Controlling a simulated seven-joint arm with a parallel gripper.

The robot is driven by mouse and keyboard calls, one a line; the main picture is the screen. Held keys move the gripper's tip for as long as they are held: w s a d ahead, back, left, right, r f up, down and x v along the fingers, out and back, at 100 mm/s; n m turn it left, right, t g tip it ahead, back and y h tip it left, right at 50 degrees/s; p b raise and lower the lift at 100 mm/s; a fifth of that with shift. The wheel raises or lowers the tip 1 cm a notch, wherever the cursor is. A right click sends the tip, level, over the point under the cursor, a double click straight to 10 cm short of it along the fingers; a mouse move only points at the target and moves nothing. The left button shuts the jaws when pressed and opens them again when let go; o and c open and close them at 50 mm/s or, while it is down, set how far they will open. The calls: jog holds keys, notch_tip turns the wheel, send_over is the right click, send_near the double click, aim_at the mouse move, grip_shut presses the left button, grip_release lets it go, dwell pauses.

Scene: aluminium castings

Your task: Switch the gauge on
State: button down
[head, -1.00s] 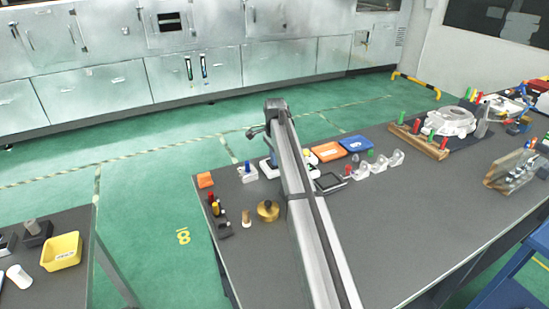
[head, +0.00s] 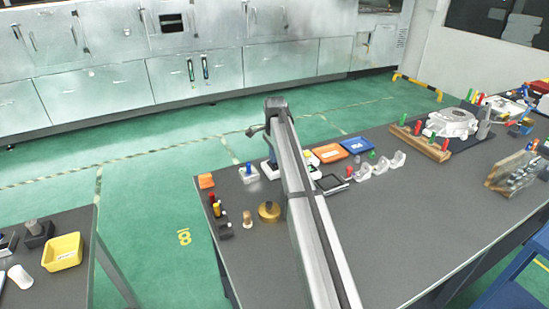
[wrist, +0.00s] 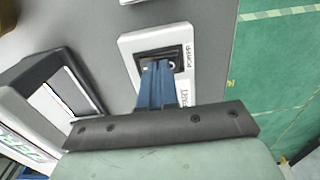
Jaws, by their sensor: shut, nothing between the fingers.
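A white unit with a black rocker switch (wrist: 172,60) shows in the wrist view; printed text beside the switch seems to read POWER. My gripper (wrist: 158,68) is shut and empty, its blue fingers pointing at the switch. The fingertips overlap the switch's near part; I cannot tell whether they touch or press it. To the left is a dark-framed panel (wrist: 22,82), and a white part with green marks (wrist: 30,150) lies at the lower left edge. In the head view my arm hides my fingertips and most of the white unit (head: 265,168).
A brass round weight (head: 269,212) and small coloured-topped pieces (head: 215,207) stand left of my arm. Orange (head: 328,153) and blue (head: 357,144) trays lie behind. White castings (head: 380,167) sit to the right. The table's front right is clear.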

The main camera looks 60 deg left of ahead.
aim_at(276, 167)
jog(key=shift+r, duration=0.1)
notch_tip(276, 167, up, 14)
jog(key=d, duration=0.2)
dwell(0.4)
dwell(0.5)
